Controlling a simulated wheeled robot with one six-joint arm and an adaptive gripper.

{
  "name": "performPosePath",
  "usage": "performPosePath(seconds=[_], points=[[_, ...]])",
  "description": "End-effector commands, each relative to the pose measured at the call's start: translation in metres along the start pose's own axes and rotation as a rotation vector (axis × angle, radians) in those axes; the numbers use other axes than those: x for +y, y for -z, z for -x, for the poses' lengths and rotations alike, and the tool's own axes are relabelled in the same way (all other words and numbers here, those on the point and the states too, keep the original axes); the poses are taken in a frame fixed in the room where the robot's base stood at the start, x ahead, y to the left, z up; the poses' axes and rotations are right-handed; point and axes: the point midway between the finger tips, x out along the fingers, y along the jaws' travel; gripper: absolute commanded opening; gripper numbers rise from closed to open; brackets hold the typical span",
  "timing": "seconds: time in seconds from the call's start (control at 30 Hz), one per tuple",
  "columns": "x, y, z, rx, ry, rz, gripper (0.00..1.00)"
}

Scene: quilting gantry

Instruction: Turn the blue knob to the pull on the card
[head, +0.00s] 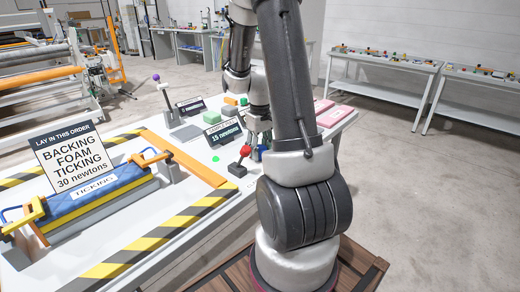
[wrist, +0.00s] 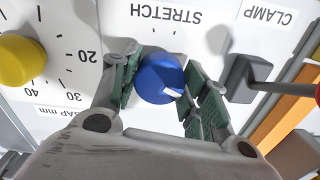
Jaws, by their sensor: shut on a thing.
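The blue knob (wrist: 156,76) sits on a white panel by the upside-down word STRETCH in the wrist view. Its white pointer mark points to the lower right there. My gripper (wrist: 160,92) is shut on the knob, a green-padded finger on each side. In the head view my gripper (head: 258,138) is at the table, partly behind my arm. The card (head: 70,158) reads BACKING, FOAM, TICKING, 30 newtons. A small dark display (head: 223,133) reads 15 newtons. The dial's numbers are hidden or out of view.
A yellow knob (wrist: 18,60) with a gap scale in mm is left of the blue one. A dark clamp lever (wrist: 245,78) stands close at right; its red ball (head: 246,150) shows in the head view.

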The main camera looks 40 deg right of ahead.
Motion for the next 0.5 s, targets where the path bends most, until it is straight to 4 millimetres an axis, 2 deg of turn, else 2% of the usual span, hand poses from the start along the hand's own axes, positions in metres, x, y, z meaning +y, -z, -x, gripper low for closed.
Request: performPosePath(seconds=[0.5], points=[[-0.0001,0.0004,0.0006,0.001,0.0,-0.417,0.21]])
